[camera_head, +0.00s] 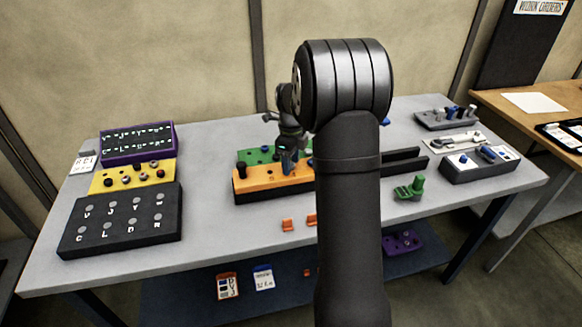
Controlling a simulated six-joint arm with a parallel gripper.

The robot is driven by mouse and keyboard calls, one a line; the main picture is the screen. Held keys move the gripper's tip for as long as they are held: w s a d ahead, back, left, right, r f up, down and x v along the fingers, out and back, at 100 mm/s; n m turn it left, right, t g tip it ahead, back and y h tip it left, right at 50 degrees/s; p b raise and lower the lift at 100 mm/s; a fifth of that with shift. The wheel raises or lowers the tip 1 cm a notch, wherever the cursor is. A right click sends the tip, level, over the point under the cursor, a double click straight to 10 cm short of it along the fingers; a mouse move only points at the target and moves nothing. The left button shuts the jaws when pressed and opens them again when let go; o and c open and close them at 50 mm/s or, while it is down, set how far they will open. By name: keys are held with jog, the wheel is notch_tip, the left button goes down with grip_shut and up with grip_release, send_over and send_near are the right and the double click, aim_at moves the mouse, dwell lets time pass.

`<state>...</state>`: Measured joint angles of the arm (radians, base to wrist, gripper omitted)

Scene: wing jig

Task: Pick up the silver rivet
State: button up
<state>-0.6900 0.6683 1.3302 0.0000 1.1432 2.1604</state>
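My gripper (289,165) points down at the orange block (262,190) of the jig in the middle of the table. It is small and dark in this view, so I cannot tell whether its fingers are open or shut, or whether they hold anything. A dark peg (242,170) stands at the left end of the orange block. I cannot pick out the silver rivet for sure. A grey holder (428,123) at the back right bears several small upright pegs, some of them greyish. My arm hides the right part of the jig.
A green block (257,155) lies behind the orange one. At left are a purple-framed panel (104,150), a yellow block (100,184) with knobs and a black lettered box (75,244). A green part (410,189) and a grey box (462,174) stand at right.

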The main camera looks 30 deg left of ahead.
jog(key=c, duration=1)
jog(key=shift+r, duration=0.6)
jog(key=r, duration=0.2)
jog(key=d+r, duration=0.1)
jog(key=shift+w+r, duration=0.1)
jog(key=shift+r, duration=0.25)
jog(key=d+r, duration=0.2)
jog(key=d, duration=0.1)
jog(key=w+d+r, duration=0.1)
jog(key=d+r, duration=0.1)
jog(key=d, duration=0.2)
jog(key=d+r, duration=0.2)
jog(key=d, duration=0.1)
jog(key=shift+w+d+r, duration=0.1)
jog(key=shift+w+d, duration=0.05)
jog(key=shift+d, duration=0.15)
